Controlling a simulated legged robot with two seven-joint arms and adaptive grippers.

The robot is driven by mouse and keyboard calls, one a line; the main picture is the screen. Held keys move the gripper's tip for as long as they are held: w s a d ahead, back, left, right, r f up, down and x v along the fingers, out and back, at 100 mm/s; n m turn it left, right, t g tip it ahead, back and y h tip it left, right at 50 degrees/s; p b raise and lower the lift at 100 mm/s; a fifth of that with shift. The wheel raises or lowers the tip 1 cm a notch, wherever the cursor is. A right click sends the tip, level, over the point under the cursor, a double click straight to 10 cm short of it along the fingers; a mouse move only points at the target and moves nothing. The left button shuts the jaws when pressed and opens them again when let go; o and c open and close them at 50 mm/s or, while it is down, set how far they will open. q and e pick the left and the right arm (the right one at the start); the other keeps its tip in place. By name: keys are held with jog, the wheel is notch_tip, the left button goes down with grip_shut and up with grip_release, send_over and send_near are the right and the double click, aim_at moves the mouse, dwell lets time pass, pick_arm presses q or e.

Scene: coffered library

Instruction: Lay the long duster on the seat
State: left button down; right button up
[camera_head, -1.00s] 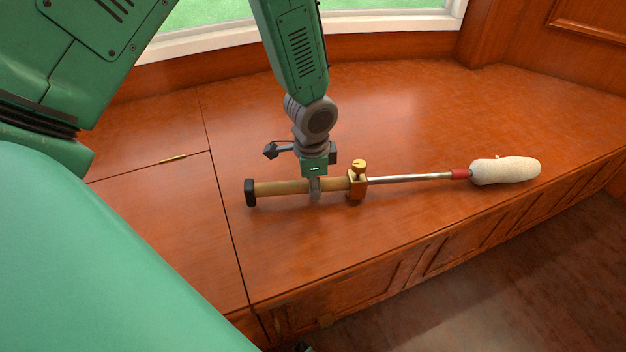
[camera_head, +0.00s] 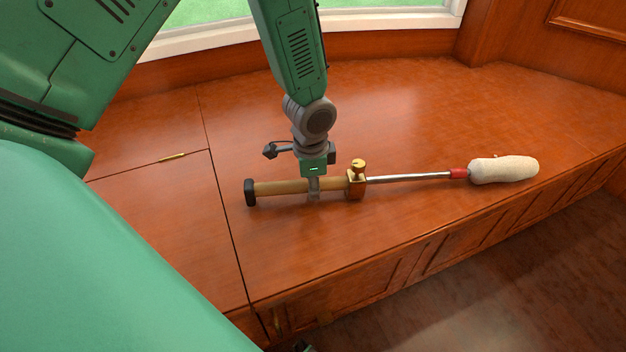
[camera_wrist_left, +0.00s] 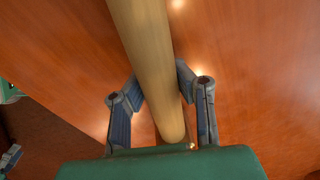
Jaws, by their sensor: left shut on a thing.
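The long duster (camera_head: 410,178) has a tan handle with a black end cap, a brass clamp with a knob, a thin metal rod, a red collar and a white fluffy head. It lies lengthwise over the wooden window seat (camera_head: 400,110), at or just above the surface; I cannot tell if it touches all along. My left gripper (camera_head: 314,190) is shut on the handle, between the end cap and the brass clamp. In the left wrist view the tan handle (camera_wrist_left: 150,60) runs between the two fingers (camera_wrist_left: 160,110).
The seat's front edge drops to cabinet panels (camera_head: 390,270) and a dark floor. A lid seam and a small brass pull (camera_head: 173,157) lie to the left. A window (camera_head: 380,20) is behind. The seat behind the duster is clear.

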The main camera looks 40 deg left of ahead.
pick_arm(q)
jog(key=shift+f, duration=0.1)
jog(key=c, duration=1.3)
grip_release()
jog(key=r, duration=1.1)
jog(key=shift+s+r, duration=0.25)
jog(key=shift+r, duration=0.15)
